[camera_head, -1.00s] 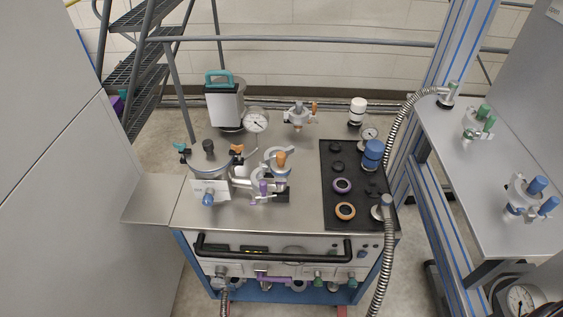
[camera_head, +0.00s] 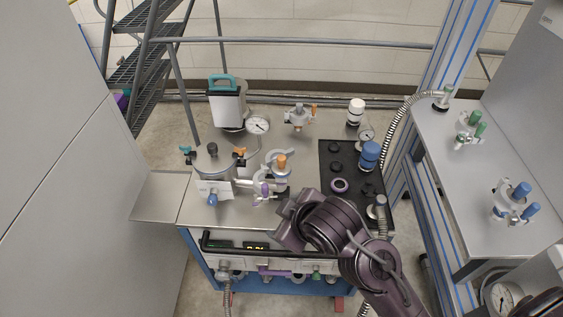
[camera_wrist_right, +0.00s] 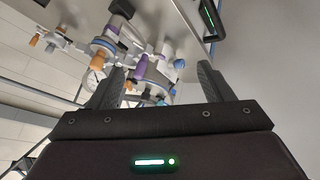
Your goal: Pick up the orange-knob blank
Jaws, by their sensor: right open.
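An orange knob (camera_head: 281,161) stands upright on a metal fitting near the middle of the cart top, beside a purple knob (camera_head: 265,188). In the right wrist view, an orange knob (camera_wrist_right: 103,59) and a purple knob (camera_wrist_right: 138,66) show beyond the fingers; I cannot tell if the orange one is the same. My right gripper (camera_wrist_right: 160,82) is open with nothing between its fingers. In the head view my right arm reaches over the cart's front right, and its fingertips cannot be made out. My left gripper is not in view.
A black mat (camera_head: 337,179) holds a purple ring (camera_head: 339,186) and a blue-capped part (camera_head: 370,154); my arm covers its front. A metal pot (camera_head: 213,165) stands left, a teal-handled box (camera_head: 225,103) behind. A side table (camera_head: 445,160) is at right.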

